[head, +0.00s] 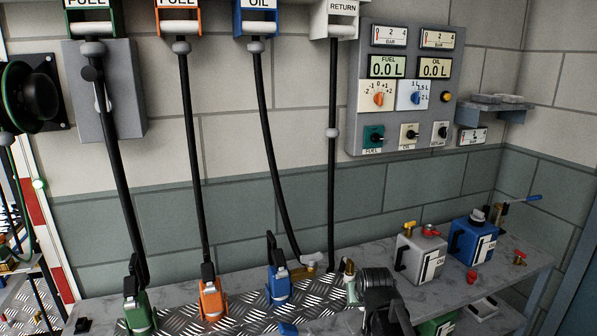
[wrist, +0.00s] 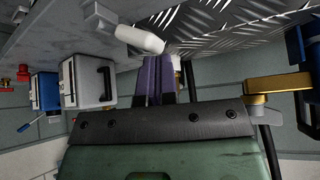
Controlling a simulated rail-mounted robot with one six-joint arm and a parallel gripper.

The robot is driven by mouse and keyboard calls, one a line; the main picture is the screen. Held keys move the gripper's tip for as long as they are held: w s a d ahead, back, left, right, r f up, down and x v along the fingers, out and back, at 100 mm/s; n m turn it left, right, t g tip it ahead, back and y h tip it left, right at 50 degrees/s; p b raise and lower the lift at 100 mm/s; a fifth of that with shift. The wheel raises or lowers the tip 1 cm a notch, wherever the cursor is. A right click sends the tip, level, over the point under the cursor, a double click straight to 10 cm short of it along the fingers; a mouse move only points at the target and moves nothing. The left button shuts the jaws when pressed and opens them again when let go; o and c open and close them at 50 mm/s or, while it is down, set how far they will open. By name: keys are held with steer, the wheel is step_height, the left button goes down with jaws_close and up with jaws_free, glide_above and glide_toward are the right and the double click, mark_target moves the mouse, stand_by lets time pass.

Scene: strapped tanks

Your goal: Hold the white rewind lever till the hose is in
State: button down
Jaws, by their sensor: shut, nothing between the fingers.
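A white rounded lever (wrist: 138,39) sticks out at the checker-plate edge in the wrist view. My gripper (wrist: 166,72) is shut and empty, its fingertips close beside the lever; I cannot tell whether they touch it. My gripper (head: 378,285) also shows dark at the bench front in the head view. Beside it stands a pale upright fitting (head: 350,283), and I cannot tell if this is the lever. The return hose (head: 332,180) hangs black from the white RETURN reel (head: 340,20), with a grey ball on it. Its lower end is near the plate.
Green (head: 138,312), orange (head: 212,300) and blue (head: 279,285) nozzles stand on the checker plate (head: 235,308). A white tank (head: 420,255) and a blue tank (head: 472,243) stand right of my gripper. A gauge panel (head: 402,90) hangs on the wall.

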steer(key=shift+w+f+b, duration=0.25)
steer(key=shift+f+b, duration=0.25)
steer(key=shift+b, duration=0.1)
steer(key=shift+a+f+b, duration=0.1)
steer(key=shift+f+b, duration=0.2)
steer(key=shift+b, duration=0.1)
steer(key=r+p, duration=0.2)
steer(key=p, duration=0.1)
steer(key=shift+d+r, duration=0.3)
steer(key=shift+r, duration=0.1)
step_height(320, 180, up, 6)
steer(key=s+p, duration=0.1)
steer(key=p, duration=0.5)
steer(key=shift+s+a+r+p, duration=0.2)
steer(key=shift+s+p, duration=0.1)
